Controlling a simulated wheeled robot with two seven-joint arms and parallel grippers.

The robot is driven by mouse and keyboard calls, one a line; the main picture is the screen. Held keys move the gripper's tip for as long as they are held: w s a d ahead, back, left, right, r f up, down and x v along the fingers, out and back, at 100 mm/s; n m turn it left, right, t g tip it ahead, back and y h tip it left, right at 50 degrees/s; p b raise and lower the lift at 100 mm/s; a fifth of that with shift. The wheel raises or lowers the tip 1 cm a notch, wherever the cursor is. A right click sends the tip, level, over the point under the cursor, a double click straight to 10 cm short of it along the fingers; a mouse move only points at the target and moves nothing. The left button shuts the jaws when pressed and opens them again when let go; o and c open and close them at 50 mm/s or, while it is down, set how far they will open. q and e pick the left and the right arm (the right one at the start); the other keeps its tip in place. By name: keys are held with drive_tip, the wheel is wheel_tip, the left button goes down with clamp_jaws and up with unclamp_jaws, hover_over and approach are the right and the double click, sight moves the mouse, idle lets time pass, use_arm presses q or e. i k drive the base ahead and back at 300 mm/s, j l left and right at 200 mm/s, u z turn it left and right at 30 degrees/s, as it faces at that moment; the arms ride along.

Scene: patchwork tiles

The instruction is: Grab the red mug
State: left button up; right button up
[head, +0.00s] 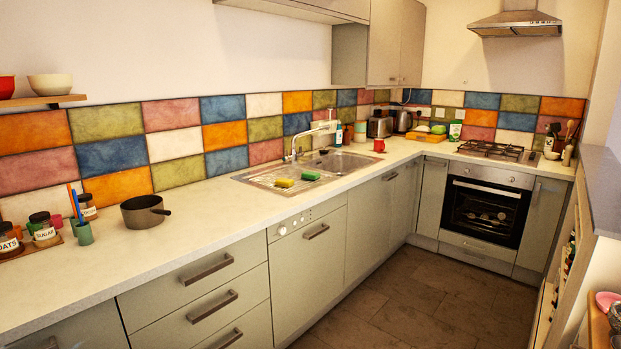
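The red mug (379,145) is small in the head view. It stands upright on the pale worktop, just right of the sink, near the front edge of the counter. Neither of my grippers shows in the head view.
The sink (345,161) has a yellow sponge (283,183) and a green sponge (310,175) on its drainer. A dark saucepan (145,211) and several jars are at the left. The tiled floor (400,300) is clear.

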sight(379, 145)
drive_tip(key=i+z, duration=0.2)
drive_tip(key=i, duration=0.25)
drive_tip(key=i+z, duration=0.2)
drive_tip(key=i, duration=0.3)
drive_tip(key=i+z, duration=0.2)
drive_tip(key=i, duration=0.25)
drive_tip(key=i+j+z, duration=0.25)
drive_tip(key=i, duration=0.25)
drive_tip(key=i+j+z, duration=0.2)
drive_tip(key=i, duration=0.25)
drive_tip(key=i+l+u, duration=0.1)
drive_tip(key=i, duration=0.35)
drive_tip(key=i+l+u, duration=0.15)
drive_tip(key=i, duration=0.35)
drive_tip(key=i+l+u, duration=0.1)
drive_tip(key=i, duration=0.35)
drive_tip(key=i+l+u, duration=0.1)
drive_tip(key=i+l, duration=0.25)
drive_tip(key=i, duration=0.1)
